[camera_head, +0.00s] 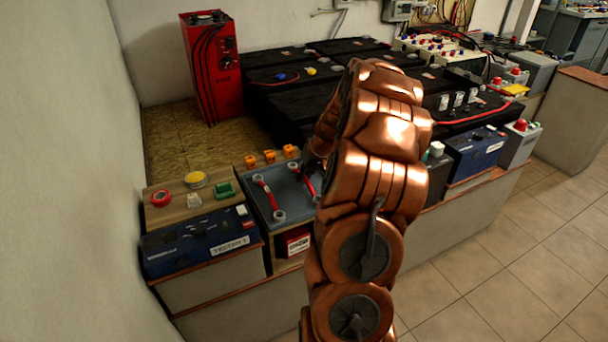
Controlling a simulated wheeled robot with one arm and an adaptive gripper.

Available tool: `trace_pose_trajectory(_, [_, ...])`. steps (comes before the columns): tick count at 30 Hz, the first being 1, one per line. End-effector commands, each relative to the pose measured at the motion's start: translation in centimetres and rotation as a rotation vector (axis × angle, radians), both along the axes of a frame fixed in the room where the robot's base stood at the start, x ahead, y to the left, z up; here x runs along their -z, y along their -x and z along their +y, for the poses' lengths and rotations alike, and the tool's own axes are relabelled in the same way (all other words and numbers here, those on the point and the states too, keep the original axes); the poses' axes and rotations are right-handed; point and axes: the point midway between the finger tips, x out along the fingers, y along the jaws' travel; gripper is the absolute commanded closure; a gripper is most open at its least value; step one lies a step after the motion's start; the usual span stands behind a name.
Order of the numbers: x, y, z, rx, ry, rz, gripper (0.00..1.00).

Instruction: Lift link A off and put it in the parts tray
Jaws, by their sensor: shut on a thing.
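A blue-grey tray-like surface (288,182) sits on the bench in front of my arm. One red link (268,197) with ringed ends lies across its left part. A second red link (305,184) is at its right part, beside my arm. My gripper (313,166) is dark and mostly hidden behind my copper-coloured arm. It is low at the right side of this surface, shut at the second red link; its fingertips and their contact are not clear. No letter shows on either link, so I cannot tell which is link A.
A blue device (200,243) stands left of the tray. Red, yellow and green parts lie on a wooden board (174,214) behind it. Orange pieces (270,156) line the tray's far edge. Black batteries (300,105) fill the bench behind. The tiled floor (480,270) at right is clear.

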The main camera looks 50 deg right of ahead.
Motion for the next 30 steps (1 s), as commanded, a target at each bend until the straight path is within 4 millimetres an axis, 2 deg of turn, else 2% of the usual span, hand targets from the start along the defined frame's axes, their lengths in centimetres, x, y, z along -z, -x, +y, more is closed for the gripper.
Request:
trace_pose_trajectory(13, [0.27,0.15,0.06,0.000,0.000,-0.001,1.00])
trace_pose_trajectory(14, [0.27,0.15,0.06,0.000,0.000,-0.001,0.83])
trace_pose_trajectory(21, [0.28,0.16,0.06,0.000,0.000,0.000,0.58])
trace_pose_trajectory(28, [0.29,0.16,0.06,0.000,0.000,0.000,0.56])
trace_pose_trajectory(30, [0.30,0.16,0.06,0.000,0.000,0.000,0.49])
